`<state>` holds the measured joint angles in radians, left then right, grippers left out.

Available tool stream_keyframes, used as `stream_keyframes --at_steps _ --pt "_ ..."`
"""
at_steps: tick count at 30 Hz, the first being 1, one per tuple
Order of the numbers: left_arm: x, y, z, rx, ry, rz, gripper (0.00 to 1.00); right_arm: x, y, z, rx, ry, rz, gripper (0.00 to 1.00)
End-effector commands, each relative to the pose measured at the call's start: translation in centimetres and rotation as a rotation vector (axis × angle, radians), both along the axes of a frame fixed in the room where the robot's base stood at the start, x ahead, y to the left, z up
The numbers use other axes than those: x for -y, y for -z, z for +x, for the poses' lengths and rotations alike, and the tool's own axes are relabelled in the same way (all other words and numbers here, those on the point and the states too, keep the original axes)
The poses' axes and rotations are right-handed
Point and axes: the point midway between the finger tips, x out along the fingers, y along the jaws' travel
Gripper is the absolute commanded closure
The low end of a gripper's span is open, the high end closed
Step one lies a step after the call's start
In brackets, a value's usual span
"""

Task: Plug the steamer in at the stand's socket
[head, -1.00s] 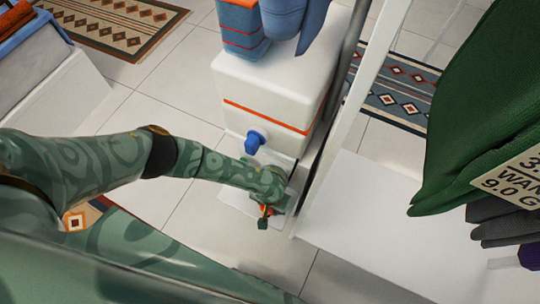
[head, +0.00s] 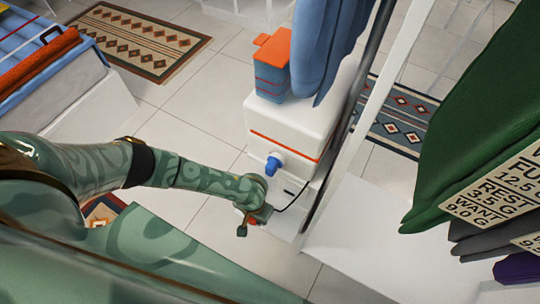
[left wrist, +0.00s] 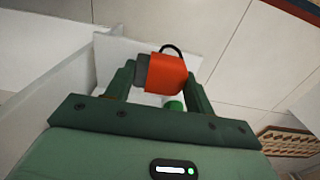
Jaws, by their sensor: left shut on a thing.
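The steamer is a white box (head: 290,118) with an orange stripe and a blue knob (head: 273,163), standing beside a dark pole. My left gripper (head: 252,219) is below and left of the knob, in front of the steamer's lower part. In the left wrist view its two green fingers (left wrist: 160,85) are shut on an orange-red plug (left wrist: 167,73) with a dark grey part on its left. A black cord (head: 294,197) curves from the gripper toward the lower white part; a loop of it shows above the plug in the wrist view. I cannot make out the socket. My right gripper is out of view.
A white upright (head: 352,135) and a white panel (head: 365,225) stand right of the steamer. Green and grey garments (head: 465,130) with tags hang at the right. An orange-topped blue box (head: 271,68) sits on the steamer.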

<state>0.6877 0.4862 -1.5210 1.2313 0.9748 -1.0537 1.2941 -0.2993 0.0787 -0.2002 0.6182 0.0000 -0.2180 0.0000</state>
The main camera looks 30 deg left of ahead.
Motion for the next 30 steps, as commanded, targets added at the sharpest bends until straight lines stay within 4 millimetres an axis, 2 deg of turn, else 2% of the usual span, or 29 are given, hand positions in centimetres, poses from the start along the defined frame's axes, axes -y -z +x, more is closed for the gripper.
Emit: stream_keyframes --at_steps 1,9,30 --pt "-1.0 -1.2 -0.6 0.004 -0.002 0.001 0.69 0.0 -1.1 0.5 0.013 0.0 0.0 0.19" --pt "-3.7 -2.2 -3.1 0.0 -0.001 0.0 0.69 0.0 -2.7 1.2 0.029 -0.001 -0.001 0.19" --pt "-4.0 -2.1 -7.8 0.0 0.0 -0.002 0.69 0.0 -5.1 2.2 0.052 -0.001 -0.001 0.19"
